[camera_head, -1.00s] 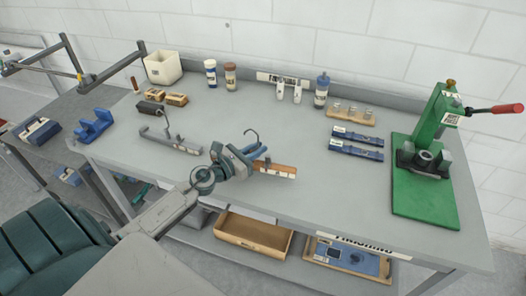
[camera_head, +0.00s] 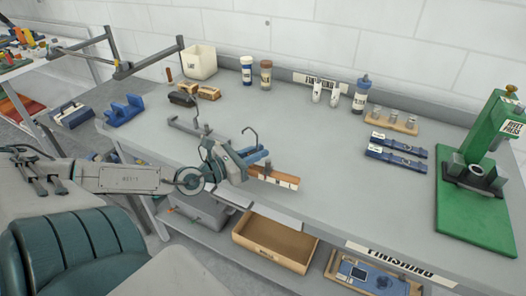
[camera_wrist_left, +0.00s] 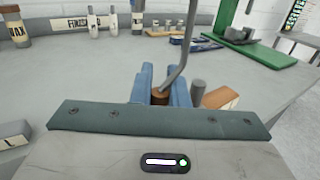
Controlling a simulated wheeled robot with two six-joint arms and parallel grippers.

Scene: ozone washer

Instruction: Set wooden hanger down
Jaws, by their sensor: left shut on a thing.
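The wooden hanger, a brown bar with a pale front face and a thin metal hook (camera_head: 272,177), is at the table's front edge in the head view. My left gripper (camera_head: 252,157) is shut on its middle, with the hook rising above the fingers. In the left wrist view, the blue fingers (camera_wrist_left: 166,86) close around the wood at the foot of the hook rod (camera_wrist_left: 185,50). The hanger's end (camera_wrist_left: 220,98) sticks out to the right. I cannot tell whether the hanger touches the table. My right gripper is not in view.
A grey hanger-like piece (camera_head: 184,126) lies just behind my left gripper. Blue bars (camera_head: 396,150), a green press (camera_head: 475,200) and bottles (camera_head: 265,75) stand farther right and back. The table middle (camera_head: 310,130) is clear.

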